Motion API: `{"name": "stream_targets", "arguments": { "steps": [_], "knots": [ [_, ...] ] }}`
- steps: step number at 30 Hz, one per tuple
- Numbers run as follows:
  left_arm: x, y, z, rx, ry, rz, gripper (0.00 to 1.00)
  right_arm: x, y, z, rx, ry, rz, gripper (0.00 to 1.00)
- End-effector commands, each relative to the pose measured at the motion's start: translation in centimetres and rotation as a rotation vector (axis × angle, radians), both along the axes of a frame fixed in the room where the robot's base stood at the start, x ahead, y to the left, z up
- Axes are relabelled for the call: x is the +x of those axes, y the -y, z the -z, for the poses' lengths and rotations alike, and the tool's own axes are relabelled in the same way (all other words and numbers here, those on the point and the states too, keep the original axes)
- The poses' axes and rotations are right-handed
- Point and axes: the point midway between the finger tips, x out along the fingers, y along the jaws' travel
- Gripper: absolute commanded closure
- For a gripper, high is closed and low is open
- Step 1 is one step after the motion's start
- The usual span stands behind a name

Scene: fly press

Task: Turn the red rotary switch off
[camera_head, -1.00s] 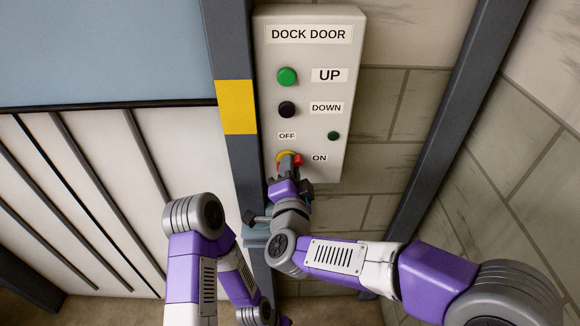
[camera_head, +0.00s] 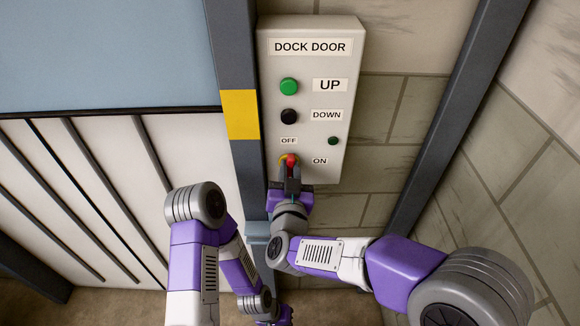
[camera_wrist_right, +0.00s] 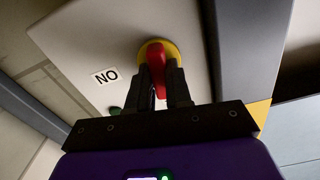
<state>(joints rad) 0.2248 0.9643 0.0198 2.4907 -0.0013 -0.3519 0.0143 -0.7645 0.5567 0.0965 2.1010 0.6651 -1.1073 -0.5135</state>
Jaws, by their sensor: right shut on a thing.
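The red rotary switch (camera_head: 291,158) has a red handle on a yellow round base, low on the grey dock door panel. The OFF label is just above it and the ON label to its right. My right gripper (camera_head: 290,172) is at the switch from below, its fingers partly covering it. In the right wrist view, the red handle (camera_wrist_right: 156,66) stands between the two dark fingers (camera_wrist_right: 162,88), which are shut on it, with the yellow base (camera_wrist_right: 172,50) behind. The handle looks near upright there.
Above the switch, the panel (camera_head: 262,100) has a green UP button (camera_head: 289,86), a black DOWN button (camera_head: 289,116) and a small dark green lamp (camera_head: 333,141). A dark post (camera_head: 222,50) with a yellow patch stands close at the left. Bare wall lies to the right.

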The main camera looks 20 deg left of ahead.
Motion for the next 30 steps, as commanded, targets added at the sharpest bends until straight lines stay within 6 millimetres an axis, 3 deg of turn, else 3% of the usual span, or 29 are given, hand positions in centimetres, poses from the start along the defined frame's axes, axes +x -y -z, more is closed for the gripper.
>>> {"name": "stream_targets", "arguments": {
  "steps": [12,27,28,30],
  "knots": [
    [0.0,0.0,-0.96,0.0,0.0,0.0,1.0,-0.07,-0.14,-0.03,-0.155,0.044,-0.001,1.0],
    [0.0,0.0,-0.99,0.0,0.0,0.0,1.0,-0.05,-0.12,0.05,-0.171,0.048,-0.001,1.0],
    [0.0,0.0,-0.99,0.0,0.0,0.0,1.0,-0.05,-0.12,0.06,-0.171,0.048,-0.001,0.78],
    [0.0,0.0,-0.99,0.0,0.0,0.0,1.0,-0.05,-0.12,0.05,-0.171,0.048,-0.001,0.67]
  ]
}}
